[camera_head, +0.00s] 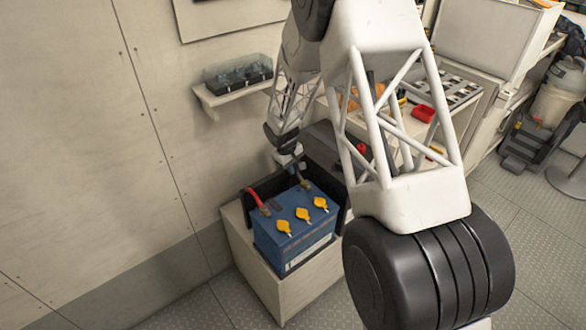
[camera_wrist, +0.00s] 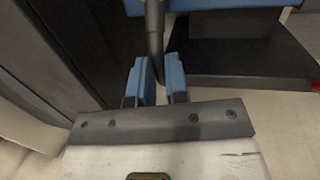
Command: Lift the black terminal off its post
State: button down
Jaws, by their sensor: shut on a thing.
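The blue battery (camera_head: 290,232) sits on a pale box, with several yellow caps on top. A red cable (camera_head: 255,196) runs to a terminal at its left corner. The black terminal (camera_head: 304,184) is at the battery's back right corner, with dark cable rising from it; whether it is seated on its post is too small to tell. My gripper (camera_head: 291,158) is just above this corner, partly hidden by my arm. In the wrist view, my gripper's blue-padded fingers (camera_wrist: 161,82) are close together around the black terminal's dark cable or stem (camera_wrist: 155,42).
A wall shelf (camera_head: 232,94) with a clear-covered box is above left of the battery. A dark upright panel is close behind the battery.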

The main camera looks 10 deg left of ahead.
jog(key=shift+w+a+r+g+h, duration=0.4)
jog(key=shift+w+a+g+h, duration=0.1)
jog(key=shift+g+h, duration=0.4)
jog(key=shift+w+a+r+g+h, duration=0.35)
jog(key=shift+w+r+g+h, duration=0.1)
jog(key=shift+g+h, duration=0.4)
jog(key=c, duration=1.1)
grip_release()
jog(key=shift+s+d+f+t+y, duration=0.1)
jog(key=shift+s+d+t+y, duration=0.05)
jog(key=shift+s+t+y, duration=0.15)
